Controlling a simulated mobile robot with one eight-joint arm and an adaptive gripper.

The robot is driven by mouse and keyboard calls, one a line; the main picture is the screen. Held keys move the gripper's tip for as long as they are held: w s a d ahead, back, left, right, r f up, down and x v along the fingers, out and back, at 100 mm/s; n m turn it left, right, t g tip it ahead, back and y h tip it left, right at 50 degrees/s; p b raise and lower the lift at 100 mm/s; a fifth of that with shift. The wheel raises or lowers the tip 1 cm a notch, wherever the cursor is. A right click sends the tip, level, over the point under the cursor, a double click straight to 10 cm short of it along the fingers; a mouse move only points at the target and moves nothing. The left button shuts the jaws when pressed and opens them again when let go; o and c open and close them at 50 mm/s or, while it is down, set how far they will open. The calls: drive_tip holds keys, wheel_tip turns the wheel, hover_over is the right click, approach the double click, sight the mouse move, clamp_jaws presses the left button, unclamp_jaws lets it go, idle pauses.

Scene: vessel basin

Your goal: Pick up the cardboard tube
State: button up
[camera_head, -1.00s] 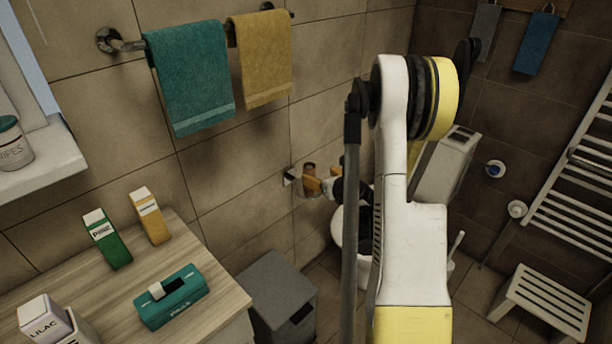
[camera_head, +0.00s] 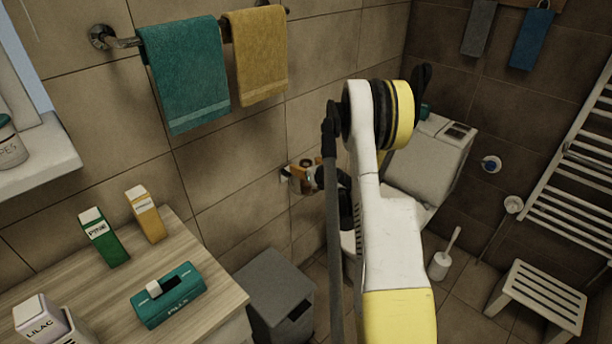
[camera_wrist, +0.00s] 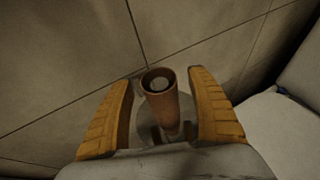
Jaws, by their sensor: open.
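The brown cardboard tube (camera_wrist: 161,100) stands between the two orange fingers of my gripper (camera_wrist: 160,105) in the wrist view. Its open round end faces the camera, and a gap shows on each side of it. My gripper is open. In the head view the tube (camera_head: 306,163) is small, at the tiled wall, with my gripper (camera_head: 303,174) around it. Its lower part is hidden there by the gripper. A pale round shape lies behind the tube in the wrist view; I cannot tell what it is.
A toilet (camera_head: 425,160) stands right of my arm, with a toilet brush (camera_head: 445,255) beside it. A grey bin (camera_head: 275,290) is below the gripper. A wooden counter (camera_head: 215,255) with boxes is at left. A white stool (camera_head: 535,300) is at right.

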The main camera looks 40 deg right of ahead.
drive_tip(key=c, duration=0.9)
drive_tip(key=shift+o, duration=0.2)
drive_tip(key=shift+r, duration=0.15)
